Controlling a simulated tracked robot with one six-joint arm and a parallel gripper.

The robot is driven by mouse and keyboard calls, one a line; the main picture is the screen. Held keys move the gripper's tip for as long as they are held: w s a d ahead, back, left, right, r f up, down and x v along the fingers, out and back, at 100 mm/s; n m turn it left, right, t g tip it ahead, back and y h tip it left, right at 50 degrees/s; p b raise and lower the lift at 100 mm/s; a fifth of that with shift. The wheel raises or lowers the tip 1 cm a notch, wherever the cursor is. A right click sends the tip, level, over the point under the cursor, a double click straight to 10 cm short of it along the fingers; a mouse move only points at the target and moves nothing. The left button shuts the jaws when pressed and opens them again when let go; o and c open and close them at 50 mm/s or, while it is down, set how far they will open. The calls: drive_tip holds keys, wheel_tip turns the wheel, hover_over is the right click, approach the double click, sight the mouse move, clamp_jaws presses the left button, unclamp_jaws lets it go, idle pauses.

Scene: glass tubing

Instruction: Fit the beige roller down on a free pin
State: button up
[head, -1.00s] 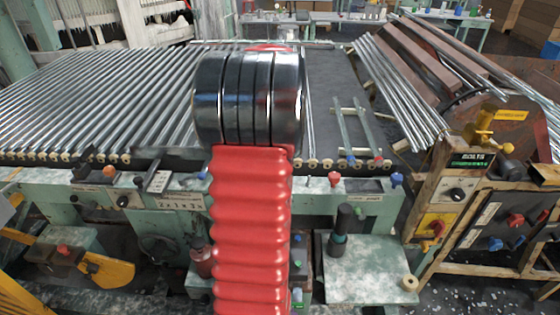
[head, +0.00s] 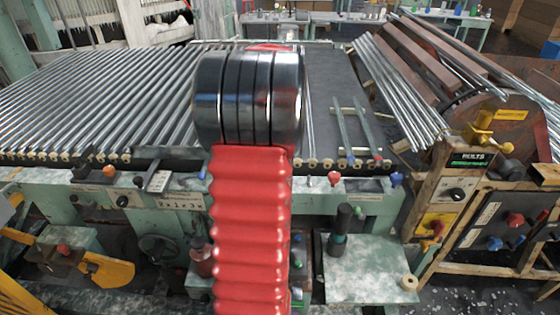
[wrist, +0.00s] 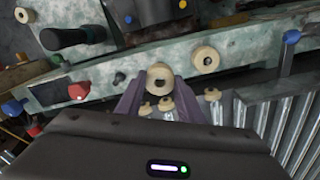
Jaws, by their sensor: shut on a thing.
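My gripper (wrist: 160,88) is shut on a beige roller (wrist: 159,77), which sits between its two purple-grey fingertips in the wrist view. Below it in that view, smaller beige rollers (wrist: 165,103) stand in a row along the edge of the tube bed. Whether the held roller touches anything beneath it, and where a free pin lies, I cannot tell. Another beige roller (wrist: 205,59) lies on the green surface to the right of the held one. In the head view my red arm hides the gripper and held roller; the row of beige rollers (head: 312,163) shows beside the arm.
Metal tubes (head: 110,95) cover the bed at left. A loose beige roller (head: 409,283) lies on the green shelf (head: 370,265) at lower right. A black handle (wrist: 75,38), a red knob (wrist: 77,90) and a blue knob (wrist: 292,37) stand near the gripper.

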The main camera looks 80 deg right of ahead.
drive_tip(key=shift+f, duration=2.25)
idle(0.4)
drive_tip(key=o, duration=1.1)
drive_tip(key=shift+o, duration=0.2)
wheel_tip(320, 180, up, 14)
drive_tip(key=shift+f, duration=0.2)
drive_tip(key=shift+w, duration=0.1)
idle(0.7)
